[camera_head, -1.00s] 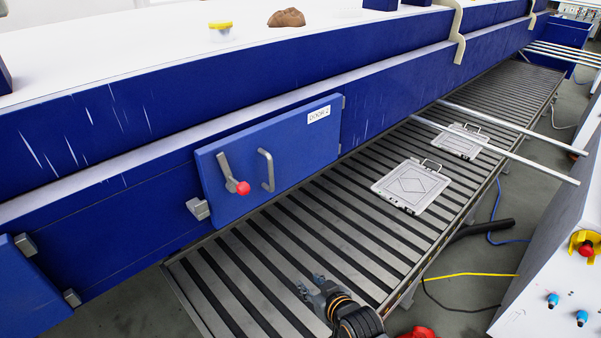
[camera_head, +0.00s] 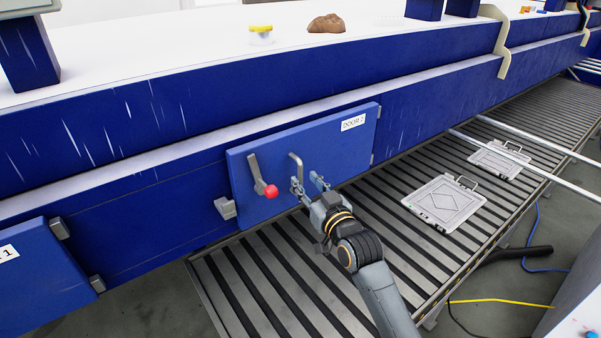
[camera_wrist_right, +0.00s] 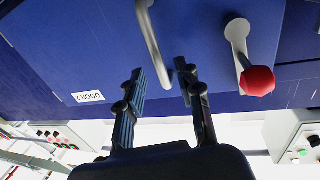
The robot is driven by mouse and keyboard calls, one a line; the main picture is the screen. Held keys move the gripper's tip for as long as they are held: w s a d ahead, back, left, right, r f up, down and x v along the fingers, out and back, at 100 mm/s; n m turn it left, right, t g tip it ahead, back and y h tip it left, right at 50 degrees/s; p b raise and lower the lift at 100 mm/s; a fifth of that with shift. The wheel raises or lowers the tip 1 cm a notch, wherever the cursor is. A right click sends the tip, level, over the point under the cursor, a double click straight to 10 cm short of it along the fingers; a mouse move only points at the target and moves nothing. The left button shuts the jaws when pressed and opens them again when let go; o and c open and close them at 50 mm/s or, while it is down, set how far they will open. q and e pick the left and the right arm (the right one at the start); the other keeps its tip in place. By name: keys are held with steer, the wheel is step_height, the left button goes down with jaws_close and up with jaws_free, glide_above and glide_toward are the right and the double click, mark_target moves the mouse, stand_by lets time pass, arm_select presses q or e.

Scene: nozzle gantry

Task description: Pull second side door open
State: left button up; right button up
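The blue second side door (camera_head: 330,152), labelled DOOR 2, lies against the blue gantry side. It carries a grey bar handle (camera_head: 295,168) and a latch lever with a red knob (camera_head: 270,191). In the right wrist view the bar handle (camera_wrist_right: 152,45) runs near the fingertips, and the red knob (camera_wrist_right: 257,81) is to the right. My right gripper (camera_head: 308,184) is open in front of the door at the bar handle. Its fingers (camera_wrist_right: 160,80) are apart, with nothing clearly held; contact with the handle cannot be told. My left gripper is not in view.
A slatted conveyor (camera_head: 270,290) runs below the door. Grey plates with handles (camera_head: 444,201) lie on it to the right. Another blue door (camera_head: 40,280) is at lower left. Metal rails (camera_head: 500,155) stick out at right.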

mark_target(301, 176)
steer(key=shift+x, duration=2.1)
jaws_close()
